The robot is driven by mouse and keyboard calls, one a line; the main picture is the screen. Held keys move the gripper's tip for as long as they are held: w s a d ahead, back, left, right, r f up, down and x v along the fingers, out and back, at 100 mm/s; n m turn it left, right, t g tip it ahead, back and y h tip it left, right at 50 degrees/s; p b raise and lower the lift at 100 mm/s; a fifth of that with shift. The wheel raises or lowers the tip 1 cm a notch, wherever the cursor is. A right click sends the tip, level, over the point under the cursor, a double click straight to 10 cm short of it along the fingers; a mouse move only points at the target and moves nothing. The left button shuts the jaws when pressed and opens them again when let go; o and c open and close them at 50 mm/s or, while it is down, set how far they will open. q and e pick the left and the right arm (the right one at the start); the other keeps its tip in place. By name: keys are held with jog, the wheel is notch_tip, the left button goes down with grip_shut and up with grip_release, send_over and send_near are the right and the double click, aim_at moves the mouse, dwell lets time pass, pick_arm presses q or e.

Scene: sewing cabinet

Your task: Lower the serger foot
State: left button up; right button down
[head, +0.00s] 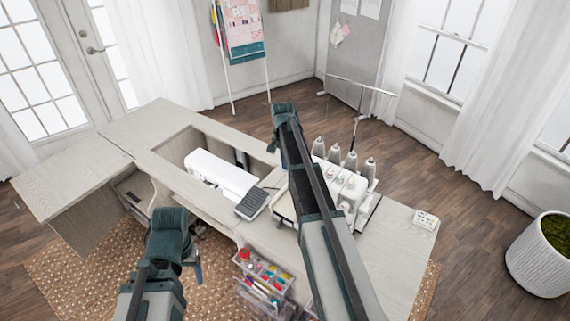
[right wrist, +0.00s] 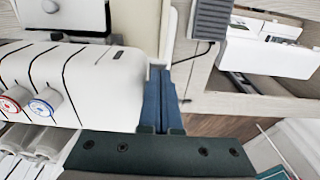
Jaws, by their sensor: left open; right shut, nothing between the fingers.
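The white serger (head: 352,188) stands on the cabinet top with thread cones on it, partly hidden behind my right arm in the head view. In the right wrist view its white body (right wrist: 95,85) fills the left side, with red and blue dials. I cannot make out the serger foot or its lever in either view. My right gripper (head: 272,148) points down; in the right wrist view its blue fingers (right wrist: 160,98) are together and empty, close beside the serger's end. Whether they touch it is unclear. My left gripper (head: 192,264) is open and empty, low at the cabinet's front.
A white sewing machine (head: 218,172) sits in the cabinet recess. A grey foot pedal (head: 252,203) lies between it and the serger. A clear drawer cart (head: 262,280) with colourful supplies stands in front. The cabinet's right end (head: 395,240) is mostly bare, with a small white box (head: 426,219).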

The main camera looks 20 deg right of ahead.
dwell(0.4)
jog(key=shift+s+a+f+t+h+b, duration=0.45)
jog(key=shift+a+f+t+h+b, duration=0.15)
jog(key=shift+h+b, duration=0.25)
jog(key=f+t+h+b, duration=0.1)
jog(key=b, duration=0.2)
jog(key=a+f+t+h+b, duration=0.1)
jog(key=h+b, duration=0.1)
jog(key=b, duration=0.1)
jog(key=s+f+h+b, duration=0.1)
jog(key=f+h+b, duration=0.1)
jog(key=b, duration=0.1)
jog(key=shift+a+t, duration=0.35)
jog(key=shift+t, duration=0.05)
jog(key=shift+w+d+r+p, duration=0.1)
jog(key=shift+w+r+p, duration=0.05)
jog(key=shift+r+p, duration=0.4)
jog(key=shift+r+p, duration=0.75)
jog(key=shift+p, duration=0.05)
